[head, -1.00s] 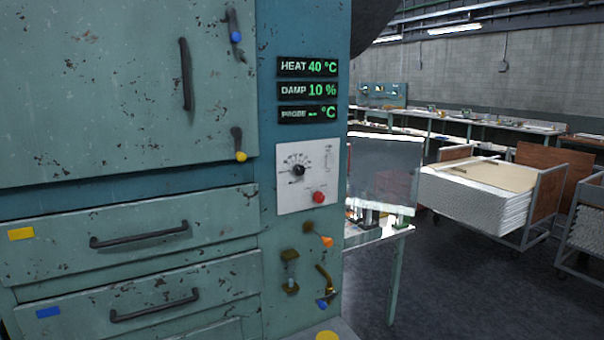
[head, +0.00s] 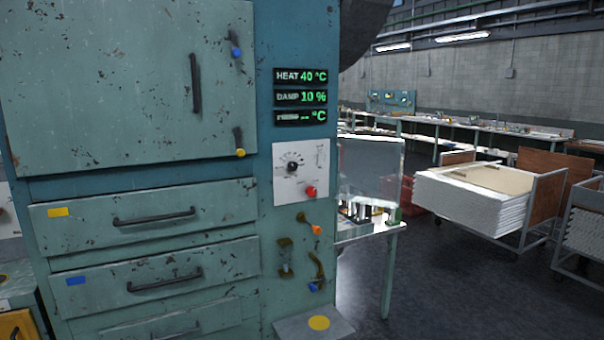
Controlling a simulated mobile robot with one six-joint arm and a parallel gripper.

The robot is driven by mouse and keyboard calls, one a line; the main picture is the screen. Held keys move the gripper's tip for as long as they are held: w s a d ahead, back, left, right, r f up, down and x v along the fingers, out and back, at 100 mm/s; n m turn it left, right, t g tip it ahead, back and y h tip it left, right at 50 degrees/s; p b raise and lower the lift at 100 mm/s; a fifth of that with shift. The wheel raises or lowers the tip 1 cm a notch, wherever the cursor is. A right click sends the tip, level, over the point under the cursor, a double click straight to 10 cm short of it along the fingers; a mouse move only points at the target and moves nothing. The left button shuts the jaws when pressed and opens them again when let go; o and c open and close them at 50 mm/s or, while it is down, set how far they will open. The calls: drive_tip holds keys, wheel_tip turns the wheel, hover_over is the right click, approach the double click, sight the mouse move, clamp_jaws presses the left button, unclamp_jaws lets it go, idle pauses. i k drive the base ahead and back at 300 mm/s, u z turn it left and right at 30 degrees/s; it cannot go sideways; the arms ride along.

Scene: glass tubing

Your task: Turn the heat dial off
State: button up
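The heat dial (head: 292,166) is a small black knob on a white panel (head: 314,186) at the right side of the teal cabinet front. Its pointer position is too small to tell. A red button (head: 310,191) sits below and right of the dial. Above the panel, a green readout (head: 300,76) shows HEAT 40 °C. The readout under it (head: 300,97) shows DAMP 10 %, and a third shows "-- °C". My gripper is not in the head view.
The cabinet has a large door (head: 120,90) with a black handle and drawers (head: 150,217) below. Valves with orange and blue knobs (head: 315,229) are under the panel. A ledge with a yellow disc (head: 318,322) juts out at the bottom. Open floor (head: 450,290) lies to the right.

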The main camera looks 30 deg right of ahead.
sight(292, 165)
drive_tip(key=k, duration=0.7)
drive_tip(key=u, duration=0.55)
drive_tip(key=i, duration=1.65)
drive_tip(key=z, duration=0.4)
